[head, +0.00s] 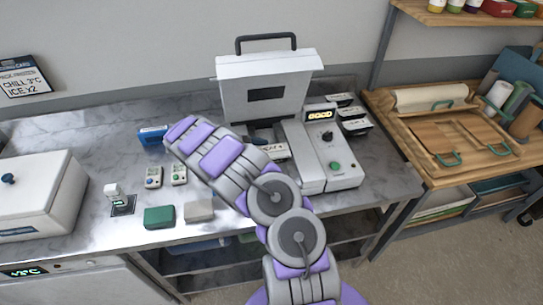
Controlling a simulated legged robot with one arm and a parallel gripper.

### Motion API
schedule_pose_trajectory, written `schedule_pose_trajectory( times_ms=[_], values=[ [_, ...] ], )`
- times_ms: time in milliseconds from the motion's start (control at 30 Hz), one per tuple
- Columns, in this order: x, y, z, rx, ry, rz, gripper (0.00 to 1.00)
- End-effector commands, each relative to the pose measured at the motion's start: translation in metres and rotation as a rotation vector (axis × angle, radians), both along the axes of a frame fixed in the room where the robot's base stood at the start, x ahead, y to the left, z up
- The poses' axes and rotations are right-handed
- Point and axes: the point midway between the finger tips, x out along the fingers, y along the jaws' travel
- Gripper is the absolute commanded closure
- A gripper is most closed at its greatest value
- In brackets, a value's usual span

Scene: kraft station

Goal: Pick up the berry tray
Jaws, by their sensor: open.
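No tray can be surely told as the berry tray. A pale tray with a dark-lettered label (274,151) sits at the front of the grey sealing machine (266,88), partly hidden behind my arm. Several dark labelled trays (351,121) stand at the machine's right. My gripper (187,132) is at the upper left end of my arm, above the steel counter (75,125). It is open, and no object shows between its fingers. It is left of the pale tray and close to a blue object (152,136) on the counter.
A white lidded box (42,195) stands at the left. Green (159,217) and grey (199,211) blocks and two small handheld devices (153,177) lie in front. A wooden-topped table (405,112) stands at the right.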

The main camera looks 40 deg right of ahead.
Motion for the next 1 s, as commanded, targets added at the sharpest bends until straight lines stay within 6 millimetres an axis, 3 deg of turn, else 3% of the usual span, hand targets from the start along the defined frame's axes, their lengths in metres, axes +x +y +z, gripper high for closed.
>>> schedule_pose_trajectory(
  times_ms=[600, 867, 1000],
  values=[
    [0.001, 0.005, 0.001, -0.004, 0.000, 0.002, 0.55],
    [0.000, 0.005, 0.005, -0.005, 0.000, 0.001, 0.55],
    [0.001, 0.005, 0.022, -0.007, -0.002, 0.001, 0.55]
  ],
)
